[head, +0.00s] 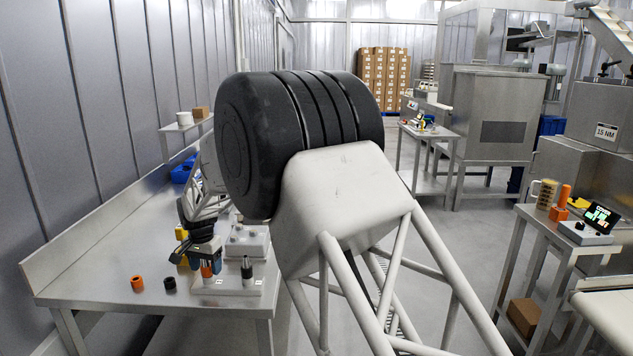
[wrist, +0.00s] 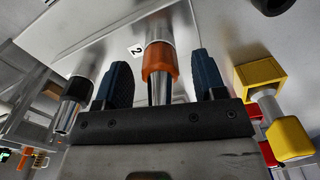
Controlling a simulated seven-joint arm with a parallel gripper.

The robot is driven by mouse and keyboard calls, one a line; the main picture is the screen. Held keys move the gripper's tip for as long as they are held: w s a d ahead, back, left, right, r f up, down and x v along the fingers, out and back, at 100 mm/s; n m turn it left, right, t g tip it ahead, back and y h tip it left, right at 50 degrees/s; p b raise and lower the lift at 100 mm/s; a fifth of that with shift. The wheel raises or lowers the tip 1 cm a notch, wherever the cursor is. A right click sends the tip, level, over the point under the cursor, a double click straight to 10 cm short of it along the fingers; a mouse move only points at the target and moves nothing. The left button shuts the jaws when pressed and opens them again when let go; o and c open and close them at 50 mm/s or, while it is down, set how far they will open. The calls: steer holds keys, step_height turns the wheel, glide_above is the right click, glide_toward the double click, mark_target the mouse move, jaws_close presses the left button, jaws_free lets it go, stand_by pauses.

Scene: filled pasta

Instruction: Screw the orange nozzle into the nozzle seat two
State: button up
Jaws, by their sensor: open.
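The orange nozzle (wrist: 160,62), a metal piece with an orange collar, stands at the position labelled 2 on the pale seat block in the wrist view. My gripper (wrist: 159,72) has one dark blue finger on either side of it, with visible gaps, so the jaws are open around it. How deep the nozzle sits in seat two is hidden. In the head view the orange nozzle (head: 206,270) shows below my gripper (head: 206,258), upright on the seat block (head: 228,289). A black-collared nozzle (head: 247,268) stands to its right; it also shows in the wrist view (wrist: 72,104).
A yellow fixture (wrist: 285,135) stands close beside my gripper. A grey box (head: 248,243) sits behind the nozzles. The table's left part is clear.

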steer(key=shift+n, duration=1.3)
steer(key=c, duration=1.1)
steer(key=m, duration=0.6)
steer(key=shift+m, duration=0.3)
steer(key=o, duration=0.6)
steer(key=shift+m, duration=0.3)
steer(key=o, duration=0.5)
steer(key=shift+o, duration=0.5)
